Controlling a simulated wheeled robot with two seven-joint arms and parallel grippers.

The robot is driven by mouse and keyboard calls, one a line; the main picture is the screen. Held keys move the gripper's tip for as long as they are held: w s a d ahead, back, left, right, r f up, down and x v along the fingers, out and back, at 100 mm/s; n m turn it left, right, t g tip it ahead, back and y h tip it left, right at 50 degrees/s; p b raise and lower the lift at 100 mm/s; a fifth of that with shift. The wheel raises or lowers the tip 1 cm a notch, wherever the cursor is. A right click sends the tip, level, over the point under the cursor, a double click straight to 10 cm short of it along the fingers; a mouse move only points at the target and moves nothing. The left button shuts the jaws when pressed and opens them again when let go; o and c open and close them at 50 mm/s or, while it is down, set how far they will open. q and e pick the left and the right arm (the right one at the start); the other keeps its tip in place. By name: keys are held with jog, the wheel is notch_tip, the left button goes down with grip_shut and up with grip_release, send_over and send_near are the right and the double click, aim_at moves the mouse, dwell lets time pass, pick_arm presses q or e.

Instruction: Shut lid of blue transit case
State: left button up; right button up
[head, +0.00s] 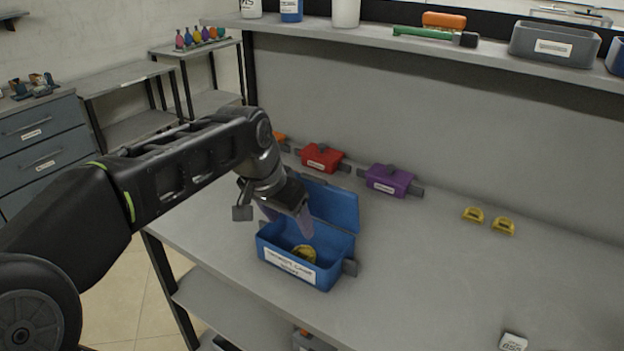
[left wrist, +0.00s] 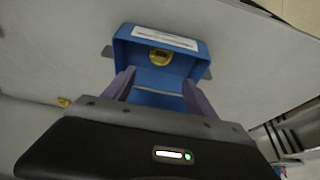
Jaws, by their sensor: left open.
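The blue transit case (head: 292,262) stands on the grey workbench with a white label on its front. Its lid (head: 334,204) is raised, tilted up at the back. A yellow object (head: 304,253) lies inside. My left gripper (head: 305,225) is open and empty, over the case by the raised lid; I cannot tell whether it touches the lid. In the left wrist view the case (left wrist: 200,55) lies beyond the fingers of my left gripper (left wrist: 158,88), which are spread apart, and the yellow object (left wrist: 160,58) shows inside. My right gripper is not in view.
A red case (head: 320,158) and a purple case (head: 390,181) stand along the back of the workbench (head: 440,275). A white box (head: 513,342) is near the front. A shelf (head: 400,40) runs above. The bench's middle right is clear.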

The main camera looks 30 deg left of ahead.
aim_at(315, 178)
pick_arm(q)
jog(key=w+r, duration=0.2)
jog(key=r, duration=0.3)
jog(key=w+r+t+p, duration=0.1)
jog(key=w+r, duration=0.2)
jog(key=r, duration=0.2)
jog(key=w+r+t, duration=0.1)
jog(key=w+r, duration=0.1)
jog(key=r, duration=0.4)
jog(key=shift+w+a, duration=0.2)
jog(key=shift+w, duration=0.1)
jog(key=c, duration=0.9)
jog(key=shift+r, duration=0.35)
jog(key=shift+c, duration=0.7)
grip_shut()
jog(key=f, duration=0.3)
jog(key=w+f, duration=0.1)
jog(key=f, duration=0.2)
jog(key=w+f+p, duration=0.1)
jog(key=f, duration=0.2)
jog(key=shift+s+f, duration=0.1)
jog(key=shift+f, duration=0.15)
